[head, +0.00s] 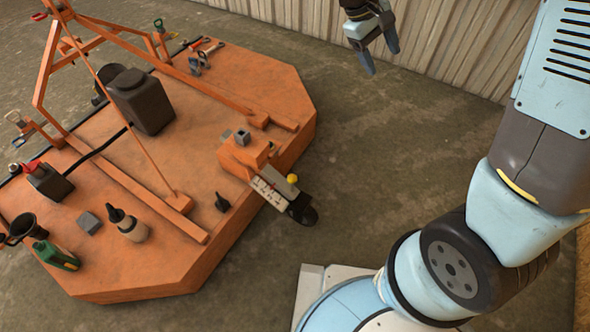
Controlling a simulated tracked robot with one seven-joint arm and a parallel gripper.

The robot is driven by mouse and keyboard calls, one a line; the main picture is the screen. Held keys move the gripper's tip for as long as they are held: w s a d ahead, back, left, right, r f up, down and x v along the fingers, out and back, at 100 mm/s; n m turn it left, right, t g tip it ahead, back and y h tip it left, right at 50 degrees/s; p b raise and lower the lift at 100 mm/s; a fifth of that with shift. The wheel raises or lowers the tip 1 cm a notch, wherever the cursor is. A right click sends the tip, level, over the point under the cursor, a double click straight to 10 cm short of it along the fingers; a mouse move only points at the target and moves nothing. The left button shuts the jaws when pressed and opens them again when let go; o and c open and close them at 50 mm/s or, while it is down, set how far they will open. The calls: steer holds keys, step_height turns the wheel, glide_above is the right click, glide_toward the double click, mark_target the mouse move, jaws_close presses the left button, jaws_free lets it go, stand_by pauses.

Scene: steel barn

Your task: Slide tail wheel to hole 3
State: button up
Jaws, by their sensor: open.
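The tail wheel (302,210) is a dark wheel at the outer end of a short arm at the right edge of the orange deck. A pale slide bar (267,189) with several marks runs from an orange bracket (246,152) toward the wheel. A yellow knob (292,178) sits on top near the wheel. The hole numbers are too small to read. My gripper (380,61) is open and empty at the top of the head view, well above and apart from the tail wheel.
An orange frame (47,62) rises at the left. Concrete floor (370,150) is clear right of the deck. A corrugated wall (300,30) stands behind.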

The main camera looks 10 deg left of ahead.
steer(key=w+a+f+n+t+h, duration=0.2)
steer(key=a+f+n+h, duration=0.2)
steer(key=a+f, duration=0.75)
steer(key=n+t+h, duration=0.1)
steer(key=n+t, duration=0.3)
steer(key=n, duration=0.2)
glide_above(294, 175)
steer(key=d, duration=0.1)
step_height(294, 175, down, 16)
steer(key=s+a+f+n+t+y, duration=0.1)
steer(key=s+f+n+t+y, duration=0.3)
steer(key=f, duration=0.6)
steer(key=s+a+f+n+t+y, duration=0.1)
steer(key=s+a+f+n+t, duration=0.25)
steer(key=f, duration=0.65)
steer(key=s+d+f+n+t+y, duration=0.1)
steer(key=s+f+n+t+y, duration=0.35)
steer(key=f, duration=0.55)
steer(key=shift+n+g+h, duration=0.5)
steer(key=shift+n+h, duration=0.3)
steer(key=shift+h, duration=0.15)
steer(key=w, duration=0.4)
steer(key=w+d, duration=0.1)
steer(key=w, duration=0.3)
steer(key=w+d, duration=0.1)
steer(key=w, duration=0.4)
steer(key=shift+d+f, duration=0.1)
steer(key=shift+c, duration=0.2)
jaws_close()
